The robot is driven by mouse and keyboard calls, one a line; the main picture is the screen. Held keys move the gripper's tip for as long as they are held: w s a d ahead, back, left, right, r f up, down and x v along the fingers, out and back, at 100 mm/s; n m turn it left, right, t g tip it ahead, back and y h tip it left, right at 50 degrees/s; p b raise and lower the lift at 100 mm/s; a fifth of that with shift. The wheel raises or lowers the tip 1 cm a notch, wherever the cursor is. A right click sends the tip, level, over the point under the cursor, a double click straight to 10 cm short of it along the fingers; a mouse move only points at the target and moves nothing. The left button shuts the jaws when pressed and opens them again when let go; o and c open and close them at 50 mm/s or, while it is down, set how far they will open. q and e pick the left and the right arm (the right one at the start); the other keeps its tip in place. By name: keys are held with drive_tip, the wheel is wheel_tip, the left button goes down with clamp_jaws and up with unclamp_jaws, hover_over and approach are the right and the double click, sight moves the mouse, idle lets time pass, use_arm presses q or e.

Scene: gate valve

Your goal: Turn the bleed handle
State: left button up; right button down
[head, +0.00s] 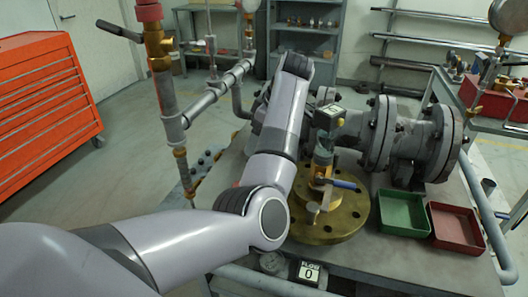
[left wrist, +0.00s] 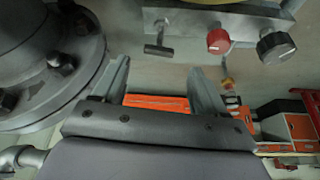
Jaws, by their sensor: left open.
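In the left wrist view my left gripper (left wrist: 160,75) is open, with nothing between its fingers. Beyond the fingertips is a grey panel edge with a small T-shaped handle (left wrist: 159,38), a red knob (left wrist: 218,40) and a black knob (left wrist: 276,44). The gripper is apart from them. In the head view my left arm reaches up the middle and its gripper is hidden. A blue lever (head: 341,184) sits on a brass fitting above a round brass flange (head: 345,222). A small T-shaped piece (head: 312,208) stands beside it. No label shows which is the bleed handle. My right gripper is not in view.
A large grey flanged pipe (head: 408,148) lies behind the brass flange. Green (head: 403,212) and red (head: 455,227) trays stand to the right. A vertical pipe with a black lever (head: 118,31) stands left. Orange drawers (head: 42,105) stand far left, with open floor between.

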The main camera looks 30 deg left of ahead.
use_arm(q)
drive_tip(key=x, duration=0.7)
drive_tip(key=c, duration=1.1)
